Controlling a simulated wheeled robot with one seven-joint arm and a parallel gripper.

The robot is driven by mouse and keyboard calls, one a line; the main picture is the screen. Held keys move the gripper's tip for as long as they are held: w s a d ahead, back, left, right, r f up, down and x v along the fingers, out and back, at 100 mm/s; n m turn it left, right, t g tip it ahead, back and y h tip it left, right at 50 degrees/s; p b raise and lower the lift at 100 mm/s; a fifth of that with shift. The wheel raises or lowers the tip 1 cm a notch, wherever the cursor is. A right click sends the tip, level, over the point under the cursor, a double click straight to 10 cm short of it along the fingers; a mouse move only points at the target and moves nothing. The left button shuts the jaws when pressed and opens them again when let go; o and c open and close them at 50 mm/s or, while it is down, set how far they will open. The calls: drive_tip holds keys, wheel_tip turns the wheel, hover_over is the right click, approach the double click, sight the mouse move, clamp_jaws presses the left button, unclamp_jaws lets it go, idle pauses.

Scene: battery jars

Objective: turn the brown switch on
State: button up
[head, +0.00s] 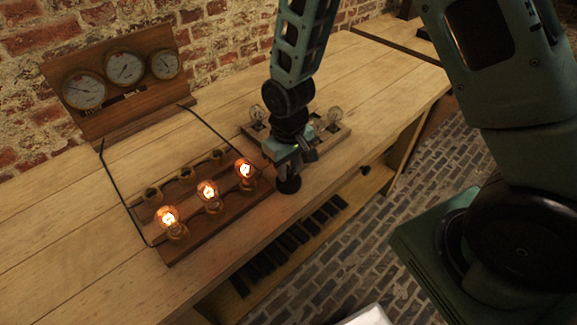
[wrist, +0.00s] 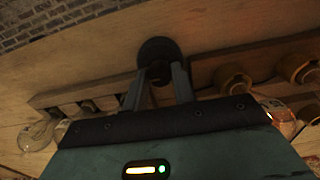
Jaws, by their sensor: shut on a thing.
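My gripper (head: 288,172) is low over the bench, between the board with lit bulbs and the board with clear bulbs. It points down. In the wrist view its fingers (wrist: 158,82) are shut on a small part of a dark brown-black round piece (wrist: 158,55). In the head view this round piece (head: 289,186) shows below the fingertips, near the bench's front edge. It looks like a round switch, but its lever is hidden between the fingers, so its position cannot be told.
A wooden board (head: 228,207) with three lit bulbs (head: 208,193) lies left of my gripper. Another board (head: 334,139) with clear bulbs (head: 336,115) is behind it. A panel with three dials (head: 125,67) stands at the back left. The bench (head: 390,92) is clear at right.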

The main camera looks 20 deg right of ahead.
sight(288, 170)
drive_tip(key=o, duration=1)
wheel_tip(288, 170, up, 18)
drive_tip(key=shift+f, duration=0.25)
drive_tip(key=s+a+n, duration=0.2)
drive_tip(key=s+a, duration=0.1)
drive_tip(key=s, duration=0.6)
drive_tip(key=s+a+r+n, duration=0.1)
drive_tip(key=s+a+n, duration=0.1)
drive_tip(key=s, duration=0.8)
drive_tip(key=shift+s+a+r+y, duration=0.15)
drive_tip(key=shift+s+a+y, duration=0.15)
drive_tip(key=shift+a, duration=0.4)
